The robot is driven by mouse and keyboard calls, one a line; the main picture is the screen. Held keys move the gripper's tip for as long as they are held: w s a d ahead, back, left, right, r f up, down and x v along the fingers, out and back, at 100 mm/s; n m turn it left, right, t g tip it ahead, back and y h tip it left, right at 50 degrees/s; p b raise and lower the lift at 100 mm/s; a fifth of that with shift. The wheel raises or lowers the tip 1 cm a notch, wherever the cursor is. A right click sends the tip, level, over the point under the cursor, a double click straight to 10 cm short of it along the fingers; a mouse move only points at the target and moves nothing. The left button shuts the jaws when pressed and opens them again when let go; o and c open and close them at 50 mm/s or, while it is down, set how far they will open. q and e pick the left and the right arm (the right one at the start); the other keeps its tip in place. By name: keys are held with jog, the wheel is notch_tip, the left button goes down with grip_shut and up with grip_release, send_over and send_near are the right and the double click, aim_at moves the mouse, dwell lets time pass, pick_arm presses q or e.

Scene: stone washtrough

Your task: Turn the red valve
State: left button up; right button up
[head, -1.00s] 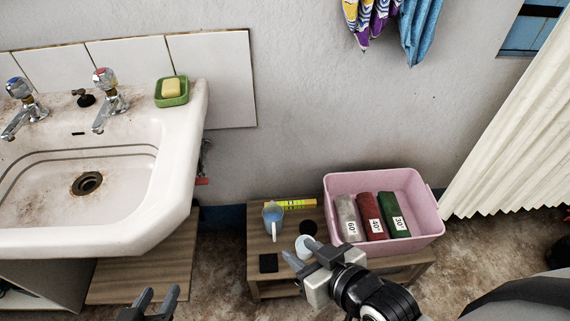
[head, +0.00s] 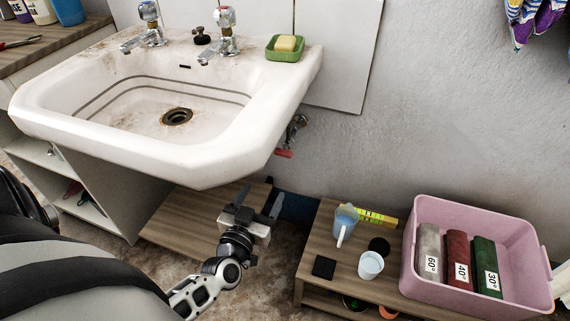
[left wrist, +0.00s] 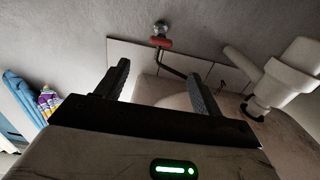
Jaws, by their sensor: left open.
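The red valve (head: 284,153) is a small red handle on a metal fitting at the wall, just right of and below the washbasin. In the left wrist view the red valve (left wrist: 161,42) shows ahead, between and beyond the fingertips, with a dark pipe running down from it. My left gripper (head: 261,194) is open and empty, below the basin's right end and below the valve. Its two fingers also show apart in the left wrist view (left wrist: 158,72), not touching the valve. My right gripper is out of view.
The stained white washbasin (head: 160,148) overhangs on the left. A white drain pipe (left wrist: 290,76) stands right in the wrist view. A low wooden table (head: 318,237) holds a jug (head: 346,218), a white cup (head: 371,265) and a pink bin (head: 520,235). The wall around the valve is open.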

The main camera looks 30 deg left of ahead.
pick_arm(q)
jog(key=b, duration=0.1)
send_near(282, 155)
jog(key=w, duration=0.1)
jog(key=b+x, duration=0.2)
jog(key=x, duration=0.6)
jog(key=shift+w+a+f, duration=0.1)
jog(key=shift+w, duration=0.1)
jog(key=shift+w+a+b, duration=0.15)
jog(key=shift+w+b, duration=0.15)
jog(key=shift+w, duration=0.45)
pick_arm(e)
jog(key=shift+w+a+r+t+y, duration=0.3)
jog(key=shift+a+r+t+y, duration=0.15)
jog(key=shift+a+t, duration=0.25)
pick_arm(q)
jog(key=c, duration=1)
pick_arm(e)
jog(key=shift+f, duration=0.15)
